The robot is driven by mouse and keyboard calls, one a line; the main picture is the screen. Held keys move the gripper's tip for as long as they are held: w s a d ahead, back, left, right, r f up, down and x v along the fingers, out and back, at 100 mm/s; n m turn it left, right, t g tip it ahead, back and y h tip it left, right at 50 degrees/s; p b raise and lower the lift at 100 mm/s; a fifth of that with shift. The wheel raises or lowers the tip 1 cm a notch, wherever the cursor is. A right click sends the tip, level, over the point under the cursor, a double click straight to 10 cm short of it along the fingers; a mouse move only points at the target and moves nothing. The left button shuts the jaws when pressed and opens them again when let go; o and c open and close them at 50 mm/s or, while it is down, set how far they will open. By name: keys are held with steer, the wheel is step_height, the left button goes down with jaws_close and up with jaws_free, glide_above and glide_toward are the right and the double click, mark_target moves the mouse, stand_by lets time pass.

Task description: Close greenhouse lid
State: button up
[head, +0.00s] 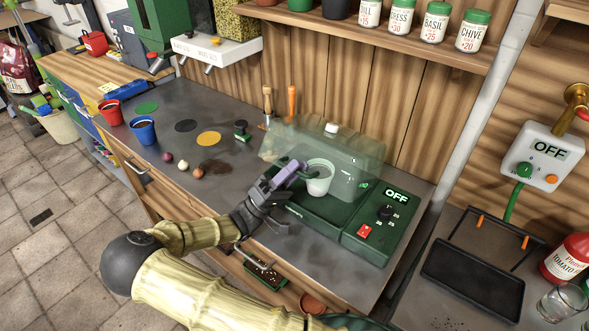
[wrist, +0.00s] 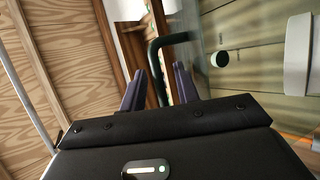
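The greenhouse has a dark green base (head: 318,217) on the grey workbench and a clear lid (head: 352,157). The lid appears raised and tilted above the base, though its clear edges are hard to follow. A white pot (head: 319,183) shows in the greenhouse area. My gripper (head: 291,173) is at the lid's front left. In the wrist view, a dark green bar handle (wrist: 158,66) runs between the two purple fingers of my gripper (wrist: 160,88). The fingers are apart, with narrow gaps beside the bar. Finger contact with the handle is not clear.
A control panel (head: 376,228) reading OFF is at the greenhouse's right. A green-handled tool (head: 241,130), small bulbs (head: 183,166), a blue pot (head: 143,130) and a red pot (head: 111,112) are on the bench to the left. A shelf (head: 400,38) overhangs behind.

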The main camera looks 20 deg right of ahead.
steer(key=b+v, duration=0.1)
steer(key=v, duration=0.6)
steer(key=shift+g, duration=0.3)
steer(key=shift+f, duration=0.1)
